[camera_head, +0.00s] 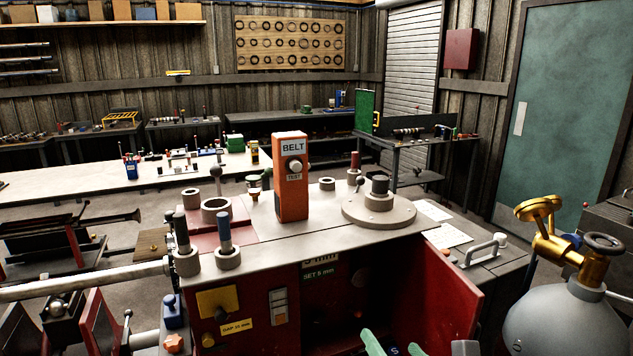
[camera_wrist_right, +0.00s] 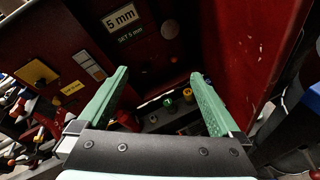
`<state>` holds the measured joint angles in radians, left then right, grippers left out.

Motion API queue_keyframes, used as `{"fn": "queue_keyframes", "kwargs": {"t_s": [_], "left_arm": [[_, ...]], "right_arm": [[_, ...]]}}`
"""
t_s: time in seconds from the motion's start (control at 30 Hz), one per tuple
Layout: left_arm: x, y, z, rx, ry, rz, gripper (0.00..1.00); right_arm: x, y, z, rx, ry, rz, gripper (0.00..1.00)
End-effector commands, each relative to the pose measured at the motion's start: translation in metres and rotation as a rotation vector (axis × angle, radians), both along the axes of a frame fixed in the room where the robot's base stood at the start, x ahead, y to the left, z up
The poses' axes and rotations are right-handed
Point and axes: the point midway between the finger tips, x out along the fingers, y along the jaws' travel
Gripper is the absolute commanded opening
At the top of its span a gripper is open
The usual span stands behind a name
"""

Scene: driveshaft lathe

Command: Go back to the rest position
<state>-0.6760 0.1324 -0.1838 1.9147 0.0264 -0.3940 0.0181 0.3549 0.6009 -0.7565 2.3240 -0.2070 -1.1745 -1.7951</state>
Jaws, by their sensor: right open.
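My right gripper (camera_wrist_right: 155,98) shows in the right wrist view with its two green fingers spread apart and nothing between them. It faces the open red cabinet under the machine top. In the head view, only the green fingertips of this gripper (camera_head: 392,345) show at the bottom edge, in front of the cabinet opening. My left gripper is not in view.
The grey machine top (camera_head: 300,245) carries an orange belt tester (camera_head: 291,178), posts and rings. A red door (camera_head: 452,285) stands open right of the gripper. A grey tank with a brass valve (camera_head: 570,320) is at the right. Small coloured parts (camera_wrist_right: 168,102) sit inside the cabinet.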

Motion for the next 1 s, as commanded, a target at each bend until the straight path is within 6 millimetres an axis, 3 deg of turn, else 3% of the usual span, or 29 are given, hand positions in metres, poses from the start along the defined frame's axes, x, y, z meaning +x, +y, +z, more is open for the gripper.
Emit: {"fn": "queue_keyframes", "kwargs": {"t_s": [0.03,0.27,0.5,0.7,0.87,1.0], "left_arm": [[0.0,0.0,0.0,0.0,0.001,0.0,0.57],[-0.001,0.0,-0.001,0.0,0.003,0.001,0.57],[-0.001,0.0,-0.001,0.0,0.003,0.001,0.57],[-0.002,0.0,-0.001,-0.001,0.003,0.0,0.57],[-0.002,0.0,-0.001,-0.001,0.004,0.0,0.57],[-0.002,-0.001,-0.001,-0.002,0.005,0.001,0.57]], "right_arm": [[-0.002,-0.006,-0.027,0.113,0.072,-0.038,1.0],[-0.029,-0.041,-0.138,0.705,0.358,-0.298,1.0],[-0.093,-0.092,-0.243,1.271,0.573,-0.686,1.0],[-0.151,-0.131,-0.297,1.607,0.636,-0.981,1.0],[-0.198,-0.161,-0.326,1.822,0.637,-1.195,1.0],[-0.197,-0.129,-0.328,1.966,0.635,-1.231,1.0]]}}
